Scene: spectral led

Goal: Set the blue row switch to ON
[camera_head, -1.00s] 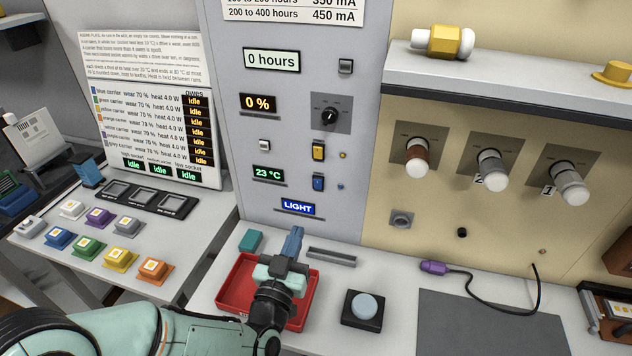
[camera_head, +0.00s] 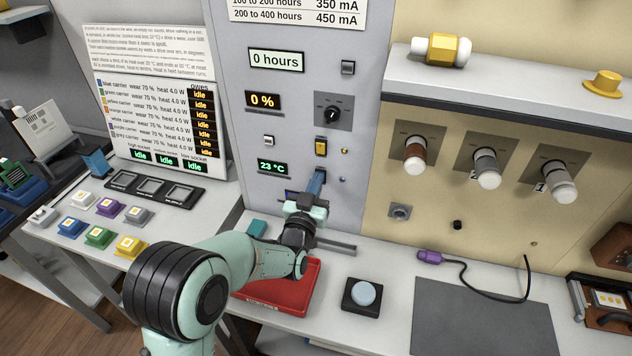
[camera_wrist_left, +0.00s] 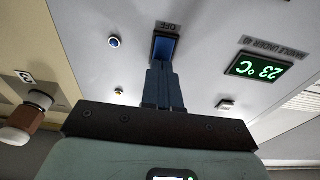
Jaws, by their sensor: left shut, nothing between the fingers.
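The blue row switch (camera_wrist_left: 163,47) shows in the left wrist view as a blue rocker in a dark frame, with an OFF label beside it. In the head view it is mostly hidden behind my left gripper (camera_head: 318,176). My left gripper is shut and empty, its narrow blue-grey fingers pointing at the panel. In the left wrist view its fingertips (camera_wrist_left: 162,68) overlap the lower edge of the switch; I cannot tell whether they touch it. My right gripper is not in view.
A yellow switch (camera_head: 321,147) sits just above on the grey panel. A blue indicator (camera_wrist_left: 114,42) is beside the blue switch. Below are a red tray (camera_head: 290,292), a grey rail and a round light-blue button (camera_head: 364,294). The 23 °C display (camera_head: 273,168) is to the left.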

